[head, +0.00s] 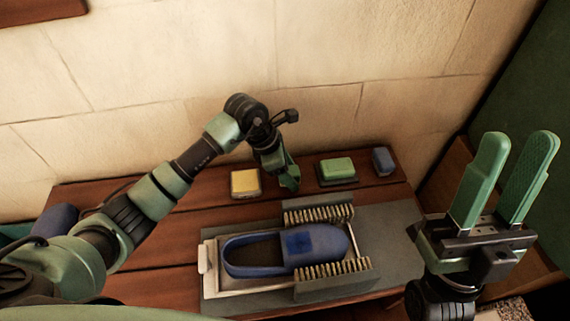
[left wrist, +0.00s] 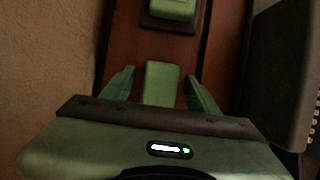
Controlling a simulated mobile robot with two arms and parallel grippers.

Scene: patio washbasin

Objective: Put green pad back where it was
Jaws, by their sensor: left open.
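My left gripper (head: 287,184) points down at the back of the wooden table, between the yellow pad (head: 245,183) and a green pad (head: 338,169) on a dark plate. That plated pad also shows at the top of the left wrist view (left wrist: 172,8). In the left wrist view my left gripper (left wrist: 160,85) is open, with a green block (left wrist: 161,82) between its fingers. Gaps show on both sides of the block. In the head view the fingers mostly hide it. My right gripper (head: 520,143) is raised at the right, open and empty, fingers up.
A blue shoe (head: 290,248) lies in a tray with brush strips (head: 318,214) on a grey mat (head: 385,238), in front of the left gripper. A small blue block (head: 382,160) stands right of the plated green pad. A tiled wall (head: 250,50) rises behind the table.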

